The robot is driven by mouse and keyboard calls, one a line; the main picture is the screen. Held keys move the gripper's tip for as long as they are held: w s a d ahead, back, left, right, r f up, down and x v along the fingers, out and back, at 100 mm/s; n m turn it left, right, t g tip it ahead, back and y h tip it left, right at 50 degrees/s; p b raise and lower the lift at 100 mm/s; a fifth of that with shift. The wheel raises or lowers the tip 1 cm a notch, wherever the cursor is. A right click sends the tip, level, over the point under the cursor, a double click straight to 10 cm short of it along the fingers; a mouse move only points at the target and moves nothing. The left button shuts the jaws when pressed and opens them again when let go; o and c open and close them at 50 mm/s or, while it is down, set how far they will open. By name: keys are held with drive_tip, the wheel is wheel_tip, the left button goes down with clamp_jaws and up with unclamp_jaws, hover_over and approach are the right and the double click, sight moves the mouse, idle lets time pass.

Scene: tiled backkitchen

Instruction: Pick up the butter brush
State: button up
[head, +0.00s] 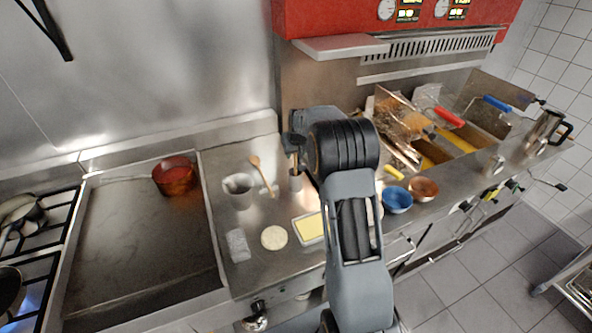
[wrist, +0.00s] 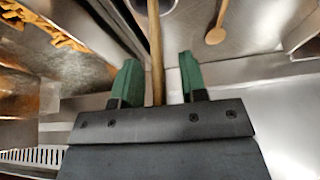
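A thin wooden handle (wrist: 156,55), which looks like that of the butter brush, runs between the two green fingers of my gripper (wrist: 158,82) in the wrist view. The fingers are apart, with a gap on each side of the handle. In the head view my gripper (head: 294,146) is above a small metal holder (head: 296,182). A bit of the wooden handle (head: 295,162) shows between them, upright in the holder. The brush's head is hidden.
A wooden spoon (head: 262,175) lies left of the holder, beside a metal cup (head: 239,190). A butter tray (head: 309,229) and a pale round patty (head: 274,237) are in front. Fryers with baskets (head: 449,117) stand right; a griddle holds a copper pot (head: 175,177).

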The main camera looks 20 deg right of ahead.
drive_tip(key=shift+c, duration=0.5)
clamp_jaws()
drive_tip(key=shift+r, duration=0.1)
